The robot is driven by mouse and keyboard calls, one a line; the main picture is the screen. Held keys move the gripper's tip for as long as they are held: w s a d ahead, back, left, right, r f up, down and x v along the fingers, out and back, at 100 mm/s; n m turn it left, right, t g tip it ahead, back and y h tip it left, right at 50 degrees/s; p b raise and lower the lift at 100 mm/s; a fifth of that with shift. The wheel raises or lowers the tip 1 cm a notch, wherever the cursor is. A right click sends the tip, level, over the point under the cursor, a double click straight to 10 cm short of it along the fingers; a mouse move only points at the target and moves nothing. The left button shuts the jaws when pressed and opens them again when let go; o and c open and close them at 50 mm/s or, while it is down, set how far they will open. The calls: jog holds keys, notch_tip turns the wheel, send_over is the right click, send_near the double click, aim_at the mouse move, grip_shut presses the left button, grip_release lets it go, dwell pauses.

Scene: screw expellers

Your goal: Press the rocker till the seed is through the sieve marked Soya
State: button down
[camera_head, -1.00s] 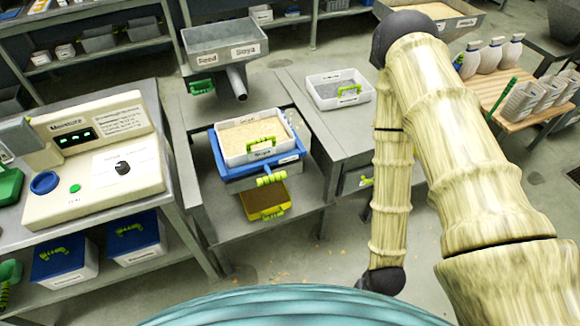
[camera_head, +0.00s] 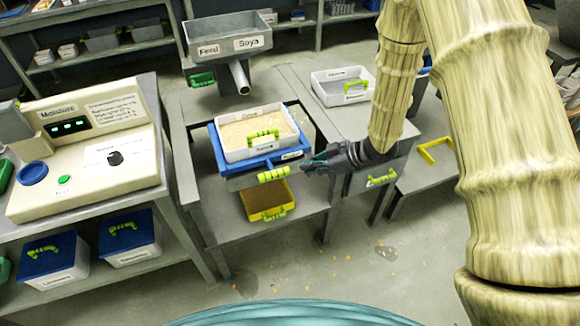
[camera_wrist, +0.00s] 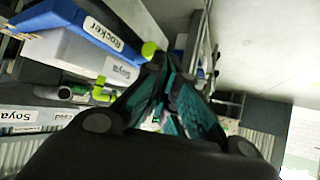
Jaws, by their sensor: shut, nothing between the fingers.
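The rocker is a blue frame (camera_head: 222,160) with a lime-green handle (camera_head: 273,174) at its front. On it sits a white sieve tray (camera_head: 229,149) holding pale seed, with small labels I cannot read surely in the head view.
A yellow tray (camera_head: 266,201) with brown contents stands below the rocker. A grey hopper (camera_head: 229,38) labelled Feed and Soya hangs behind it. A moisture meter (camera_head: 85,150) stands left, and another white tray (camera_head: 343,88) right.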

jog(key=w+d+r+n+g+b, duration=0.1)
jog(key=w+r+n+g+b, duration=0.1)
jog(key=r+n, duration=0.6)
notch_tip(320, 180, up, 2)
jog(key=w+g, duration=0.1)
jog(key=g, duration=0.1)
jog(key=shift+w+d+g+h+b, duration=0.15)
jog(key=shift+d+g+h+b, duration=0.15)
jog(key=shift+h+b, duration=0.1)
jog(key=shift+a, duration=0.1)
send_near(278, 171)
jog(key=s+a+r, duration=0.1)
jog(key=a, duration=0.2)
notch_tip(278, 171, down, 3)
jog(key=shift+w+a+r+p, duration=0.1)
jog(key=shift+a+r+p, duration=0.1)
jog(key=shift+p, duration=0.25)
jog(key=shift+w+f, duration=0.15)
jog(key=shift+f, duration=0.6)
